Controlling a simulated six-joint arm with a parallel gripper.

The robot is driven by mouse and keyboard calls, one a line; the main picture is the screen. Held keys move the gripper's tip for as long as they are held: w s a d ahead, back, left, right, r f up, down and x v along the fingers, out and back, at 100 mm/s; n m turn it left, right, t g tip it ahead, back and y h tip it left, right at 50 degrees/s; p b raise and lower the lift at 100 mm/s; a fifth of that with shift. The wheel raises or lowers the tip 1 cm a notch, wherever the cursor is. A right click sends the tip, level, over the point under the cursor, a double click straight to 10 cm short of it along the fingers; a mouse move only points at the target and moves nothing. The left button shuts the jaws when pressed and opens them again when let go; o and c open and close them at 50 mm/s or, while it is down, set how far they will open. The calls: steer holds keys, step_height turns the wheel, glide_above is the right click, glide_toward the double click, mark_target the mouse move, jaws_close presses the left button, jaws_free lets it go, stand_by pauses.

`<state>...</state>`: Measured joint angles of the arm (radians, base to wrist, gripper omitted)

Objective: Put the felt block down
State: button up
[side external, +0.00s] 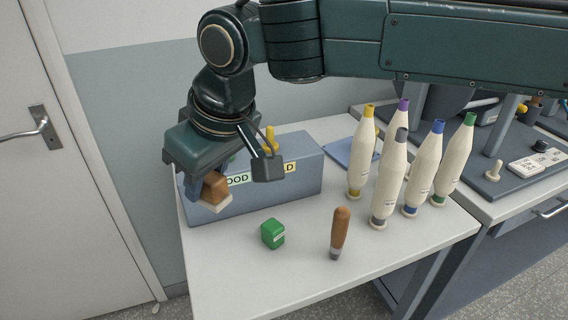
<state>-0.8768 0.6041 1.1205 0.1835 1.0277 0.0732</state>
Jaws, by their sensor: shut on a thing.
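The felt block (215,188) is a brown block with a pale layer along its underside, seen at the left. My gripper (207,190) points down and is shut on it. The block is in front of the left end of a grey-blue box (300,198). It looks held off the table, though the exact gap beneath it is hard to judge. My gripper hides part of the block and of the box's left end.
The box bears partly hidden labels, with yellow pieces (269,140) showing at its top. Several pale bobbins (391,180) stand at right. The table's front left is clear.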

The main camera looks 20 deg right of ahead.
steer(key=shift+w+d+m, duration=0.3)
steer(key=shift+w+d, duration=0.1)
steer(key=shift+d, duration=0.1)
steer(key=w+d+m+h, duration=0.3)
steer(key=d+m, duration=0.4)
steer(key=d, duration=0.5)
steer(key=w+d+m+h, duration=0.3)
steer(key=d+m, duration=0.5)
steer(key=d, duration=0.4)
steer(key=shift+w+d+r+m+g, duration=0.15)
steer(key=shift+w+m+g, duration=0.15)
steer(key=shift+w, duration=0.1)
step_height(320, 180, down, 20)
